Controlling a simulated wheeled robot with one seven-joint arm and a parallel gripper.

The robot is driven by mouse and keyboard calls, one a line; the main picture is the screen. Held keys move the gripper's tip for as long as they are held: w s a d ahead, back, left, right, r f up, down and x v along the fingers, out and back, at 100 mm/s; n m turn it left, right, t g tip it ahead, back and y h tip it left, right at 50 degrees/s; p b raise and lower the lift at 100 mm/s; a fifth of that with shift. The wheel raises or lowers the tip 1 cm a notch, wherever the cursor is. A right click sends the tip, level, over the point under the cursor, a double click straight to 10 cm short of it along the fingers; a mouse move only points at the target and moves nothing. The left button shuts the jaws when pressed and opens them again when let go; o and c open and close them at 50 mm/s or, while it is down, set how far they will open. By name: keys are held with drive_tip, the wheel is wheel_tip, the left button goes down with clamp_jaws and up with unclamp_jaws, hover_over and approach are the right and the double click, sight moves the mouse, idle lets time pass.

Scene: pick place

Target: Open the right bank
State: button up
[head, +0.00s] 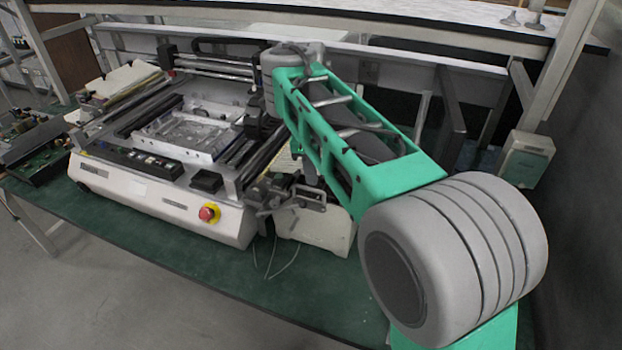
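The white machine (160,195) stands on the green table, with a row of buttons and a red and yellow stop knob (209,213) on its front. Its right side, where the right bank would sit, is largely covered by my green and grey arm. A cluster of dark grey metal parts (293,191) shows at the machine's right front corner, just below my arm. I cannot tell whether these parts belong to the bank or to my gripper. My gripper's fingers cannot be made out, nor whether they touch anything. Whether the bank is open or shut is not clear.
A circuit board (30,135) lies at the left end of the green table (225,290). Thin wires hang in front of the machine's right corner. A shelf (440,20) runs above the back. A small box (526,158) is fixed to the right post. The table's front strip is clear.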

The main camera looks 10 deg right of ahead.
sight(312, 189)
drive_tip(key=f, duration=0.2)
drive_tip(key=w+f+m+b, duration=0.1)
drive_tip(key=f, duration=0.1)
drive_tip(key=w+f+m, duration=0.1)
drive_tip(key=f, duration=0.2)
drive_tip(key=shift+w+d, duration=0.1)
drive_tip(key=shift+w, duration=0.1)
drive_tip(key=shift+r, duration=0.1)
drive_tip(key=shift+c, duration=0.4)
clamp_jaws()
idle(0.7)
